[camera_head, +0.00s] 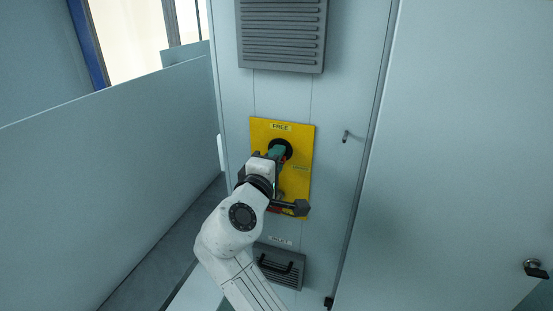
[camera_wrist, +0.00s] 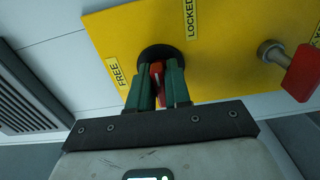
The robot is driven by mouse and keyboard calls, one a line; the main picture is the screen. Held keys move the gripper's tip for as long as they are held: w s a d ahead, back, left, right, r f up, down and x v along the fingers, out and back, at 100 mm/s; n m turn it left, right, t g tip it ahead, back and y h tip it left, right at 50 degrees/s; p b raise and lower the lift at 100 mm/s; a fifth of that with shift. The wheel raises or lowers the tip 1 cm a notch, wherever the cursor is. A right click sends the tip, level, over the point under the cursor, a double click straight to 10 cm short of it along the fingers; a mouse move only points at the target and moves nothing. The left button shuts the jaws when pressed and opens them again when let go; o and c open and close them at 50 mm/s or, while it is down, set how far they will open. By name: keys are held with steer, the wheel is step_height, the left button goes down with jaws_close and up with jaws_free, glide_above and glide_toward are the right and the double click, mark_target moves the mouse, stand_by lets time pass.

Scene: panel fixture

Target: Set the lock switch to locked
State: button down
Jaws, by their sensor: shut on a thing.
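The lock switch has a red lever (camera_wrist: 157,80) on a round black base (camera_wrist: 160,53), mounted on a yellow plate (camera_wrist: 235,50). In the wrist view a FREE label (camera_wrist: 115,72) is left of the base and a LOCKED label (camera_wrist: 190,18) is above and right of it. My gripper (camera_wrist: 160,76) has its green fingers shut on the red lever, one on each side. They hide part of it, so I cannot tell which label it points to. In the head view my gripper (camera_head: 277,151) is at the black base, high on the yellow plate (camera_head: 302,150).
A second red handle (camera_wrist: 302,73) on a metal stem stands on the same plate, right of my gripper in the wrist view. Grey louvred vents sit above (camera_head: 281,35) and below (camera_head: 280,270) the plate. A small hook (camera_head: 346,135) is on the panel to the right.

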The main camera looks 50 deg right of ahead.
steer(key=c, duration=1.2)
jaws_free()
steer(key=shift+o, duration=0.2)
steer(key=shift+a, duration=0.15)
steer(key=b+v, duration=0.1)
steer(key=v, duration=0.9)
steer(key=shift+a, duration=0.3)
steer(key=shift+s, duration=0.15)
steer(key=s+d+f+m+g+y, duration=0.1)
steer(key=s+d+f+y, duration=0.2)
steer(key=f, duration=0.7)
steer(key=s+f+y, duration=0.4)
steer(key=f+y, duration=0.1)
steer(key=f, duration=0.5)
steer(key=s+a+f+m+g+y, duration=0.1)
steer(key=s+a+f+g+y, duration=0.1)
steer(key=s+a+f+y, duration=0.2)
steer(key=s+a+f+m+g+y, duration=0.2)
steer(key=s+a+f+y, duration=0.2)
steer(key=s+f, duration=0.6)
steer(key=shift+s+a+f+y+p, duration=0.15)
steer(key=shift+s+y+p, duration=0.25)
steer(key=shift+s, duration=0.35)
